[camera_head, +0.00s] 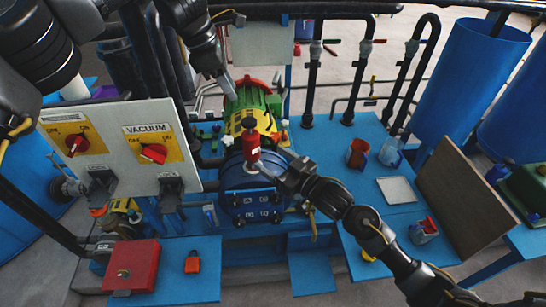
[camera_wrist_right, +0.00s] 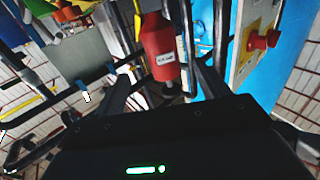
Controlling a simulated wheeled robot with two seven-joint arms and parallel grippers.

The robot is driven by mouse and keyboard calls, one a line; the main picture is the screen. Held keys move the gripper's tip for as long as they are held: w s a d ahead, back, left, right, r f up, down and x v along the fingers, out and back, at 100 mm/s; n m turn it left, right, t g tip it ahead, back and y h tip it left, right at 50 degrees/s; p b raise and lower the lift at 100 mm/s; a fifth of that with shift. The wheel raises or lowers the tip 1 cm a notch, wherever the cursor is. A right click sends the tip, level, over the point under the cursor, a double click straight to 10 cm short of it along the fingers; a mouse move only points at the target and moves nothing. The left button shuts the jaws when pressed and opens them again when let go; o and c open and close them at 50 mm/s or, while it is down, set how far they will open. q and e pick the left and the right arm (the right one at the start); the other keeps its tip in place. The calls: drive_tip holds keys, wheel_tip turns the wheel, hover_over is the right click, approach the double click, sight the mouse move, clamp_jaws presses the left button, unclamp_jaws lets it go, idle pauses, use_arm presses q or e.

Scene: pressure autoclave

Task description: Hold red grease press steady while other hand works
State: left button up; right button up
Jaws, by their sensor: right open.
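The red grease press (camera_head: 251,145) stands upright above the round blue autoclave front (camera_head: 252,200) in the head view. My right gripper (camera_head: 270,168) comes in from the right beside the press. Its fingers are apart, one on each side of the press, with gaps visible in the wrist view. My left gripper (camera_head: 229,90) points down by the green and yellow machine (camera_head: 250,105), behind the press. Its finger opening is too small to make out.
A grey panel (camera_head: 110,160) with red knobs and a VACUUM label stands left of the press. A red box (camera_head: 133,265) and red padlock (camera_head: 192,263) lie in front. Cups (camera_head: 357,153) and a light plate (camera_head: 397,190) sit on the blue table at right. Black pipes stand behind.

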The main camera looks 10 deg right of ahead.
sight(247, 139)
drive_tip(key=x, duration=0.3)
drive_tip(key=r+x, duration=0.1)
drive_tip(key=x, duration=0.7)
drive_tip(key=shift+s+a+r, duration=0.1)
drive_tip(key=shift+r, duration=0.2)
drive_tip(key=c, duration=1.4)
use_arm(q)
drive_tip(key=shift+c, duration=0.3)
